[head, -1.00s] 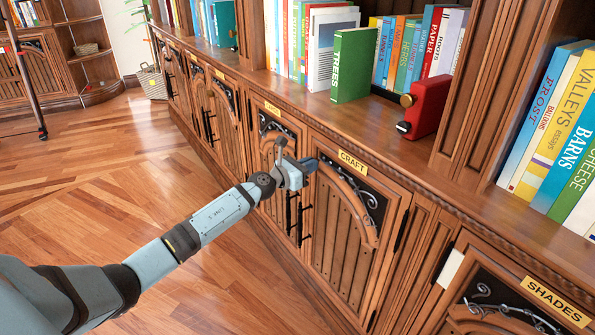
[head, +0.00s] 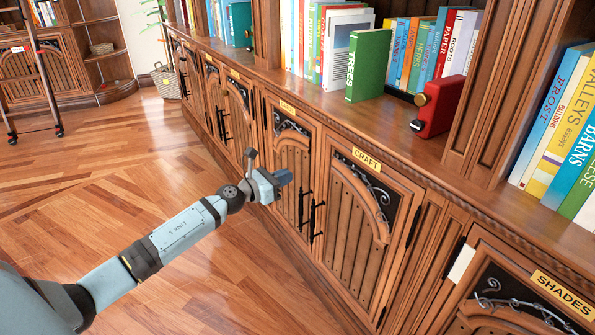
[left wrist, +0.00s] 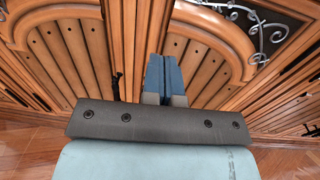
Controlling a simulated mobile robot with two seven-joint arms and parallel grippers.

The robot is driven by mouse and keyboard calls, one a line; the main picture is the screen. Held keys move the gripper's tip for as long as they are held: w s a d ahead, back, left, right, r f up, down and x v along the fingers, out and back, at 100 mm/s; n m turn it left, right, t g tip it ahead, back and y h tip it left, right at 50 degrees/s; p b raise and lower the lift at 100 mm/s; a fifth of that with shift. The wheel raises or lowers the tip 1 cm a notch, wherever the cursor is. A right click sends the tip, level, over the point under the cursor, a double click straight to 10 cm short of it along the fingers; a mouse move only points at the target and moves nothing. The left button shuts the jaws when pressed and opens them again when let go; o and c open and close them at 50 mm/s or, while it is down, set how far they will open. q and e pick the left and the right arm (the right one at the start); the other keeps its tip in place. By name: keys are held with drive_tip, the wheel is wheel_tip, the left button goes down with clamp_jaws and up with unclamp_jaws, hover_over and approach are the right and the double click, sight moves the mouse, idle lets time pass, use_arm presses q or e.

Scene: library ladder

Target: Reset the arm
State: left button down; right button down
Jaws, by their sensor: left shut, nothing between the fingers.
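My left gripper (head: 283,177) is shut and empty. It is in front of the cabinet doors, to the left of the CRAFT door (head: 352,232) in the head view and apart from the dark door handles (head: 314,217). In the left wrist view its blue fingers (left wrist: 164,78) are together, with the wooden cabinet doors (left wrist: 72,52) behind them. My right gripper is in neither view.
The wooden bookcase (head: 300,95) runs along the right, with a green TREES book (head: 368,65) and a red object (head: 438,107) on its ledge. A basket (head: 165,82) and a ladder (head: 38,85) stand farther back. The wood floor (head: 120,190) at left is clear.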

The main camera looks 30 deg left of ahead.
use_arm(q)
drive_tip(key=shift+s+a, duration=0.1)
drive_tip(key=shift+s, duration=0.2)
